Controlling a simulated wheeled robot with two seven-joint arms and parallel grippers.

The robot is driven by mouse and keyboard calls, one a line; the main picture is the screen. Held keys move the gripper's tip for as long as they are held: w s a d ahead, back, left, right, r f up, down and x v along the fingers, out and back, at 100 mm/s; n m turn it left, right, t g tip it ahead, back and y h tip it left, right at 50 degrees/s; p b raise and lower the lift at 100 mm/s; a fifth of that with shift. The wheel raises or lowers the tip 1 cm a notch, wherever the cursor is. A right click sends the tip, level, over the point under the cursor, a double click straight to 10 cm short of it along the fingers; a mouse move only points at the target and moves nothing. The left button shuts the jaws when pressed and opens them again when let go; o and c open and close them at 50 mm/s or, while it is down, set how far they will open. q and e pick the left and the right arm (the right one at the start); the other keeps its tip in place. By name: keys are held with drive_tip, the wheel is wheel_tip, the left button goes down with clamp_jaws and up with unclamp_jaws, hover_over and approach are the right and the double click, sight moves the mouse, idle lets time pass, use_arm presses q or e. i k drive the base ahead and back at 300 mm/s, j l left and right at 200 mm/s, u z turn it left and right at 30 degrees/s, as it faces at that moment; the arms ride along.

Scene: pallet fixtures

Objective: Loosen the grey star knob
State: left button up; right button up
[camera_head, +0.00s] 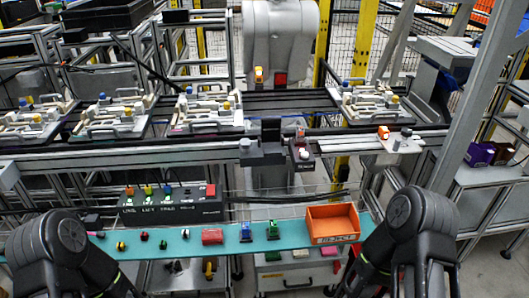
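A small grey knob-like piece (245,145) sits at the front edge of the conveyor rail, left of a black block. Another small grey round piece (406,132) is on a light plate at the right of the rail. Both are too small for me to make out a star shape. My left and right arms show only as black rounded links at the lower left and lower right. Both grippers are out of view, and neither visible arm link touches a knob.
Pallets with fixtures (211,128) stand along the conveyor. A teal shelf (180,246) in front carries several small parts and an orange bin (333,224). A black control box (172,208) with coloured knobs stands behind it. A slanted grey post (480,95) is at right.

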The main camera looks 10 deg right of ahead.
sight(246, 143)
drive_tip(key=i+j+z, duration=0.1)
drive_tip(key=z, duration=0.25)
drive_tip(key=i+j+z, duration=0.1)
drive_tip(key=z, duration=0.25)
drive_tip(key=i+j+z, duration=0.1)
drive_tip(key=z, duration=0.25)
